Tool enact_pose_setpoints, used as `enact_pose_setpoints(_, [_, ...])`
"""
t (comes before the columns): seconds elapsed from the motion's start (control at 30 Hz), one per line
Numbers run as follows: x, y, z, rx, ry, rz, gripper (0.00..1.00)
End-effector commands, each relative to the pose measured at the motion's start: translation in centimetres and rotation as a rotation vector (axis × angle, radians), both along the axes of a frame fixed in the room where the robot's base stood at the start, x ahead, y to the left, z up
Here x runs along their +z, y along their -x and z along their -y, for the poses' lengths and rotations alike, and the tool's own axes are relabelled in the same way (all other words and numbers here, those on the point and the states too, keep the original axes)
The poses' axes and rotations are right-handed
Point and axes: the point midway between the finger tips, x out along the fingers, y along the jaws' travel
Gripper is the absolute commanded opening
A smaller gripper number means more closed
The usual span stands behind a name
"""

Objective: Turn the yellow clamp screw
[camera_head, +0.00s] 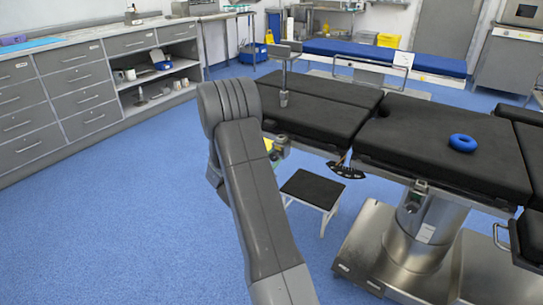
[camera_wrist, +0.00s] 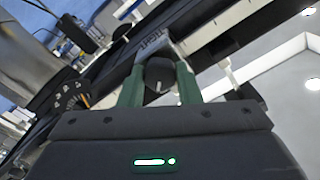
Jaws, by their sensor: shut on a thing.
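In the wrist view, the two green fingers of my gripper (camera_wrist: 160,66) stand on either side of a dark round knob (camera_wrist: 158,76) and are shut on it. The knob has a pale line on its face. A metal piece with the lettering "TIGHT" (camera_wrist: 150,42) lies just beyond it. No yellow shows on the held knob. In the head view, a small yellow patch (camera_head: 268,143) shows at the edge of the near table section, beside my arm. My arm hides most of the gripper there.
The black operating table (camera_head: 440,140) carries a blue ring (camera_head: 463,143). A dark fan-shaped scale (camera_head: 346,171) hangs at its side and also shows in the wrist view (camera_wrist: 72,98). A step stool (camera_head: 312,188) stands below. Blue floor is free at left, before the grey cabinets (camera_head: 75,90).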

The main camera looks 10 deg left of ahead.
Motion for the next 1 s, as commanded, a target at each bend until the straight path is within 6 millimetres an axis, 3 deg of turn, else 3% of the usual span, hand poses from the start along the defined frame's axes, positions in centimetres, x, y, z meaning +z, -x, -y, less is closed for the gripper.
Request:
enact_pose_setpoints(0.6, [0.09, 0.07, 0.05, -0.001, 0.529, -0.196, 0.08])
enact_pose_setpoints(1.0, [-0.08, 0.07, 0.05, 0.0, 0.724, -0.266, 0.08])
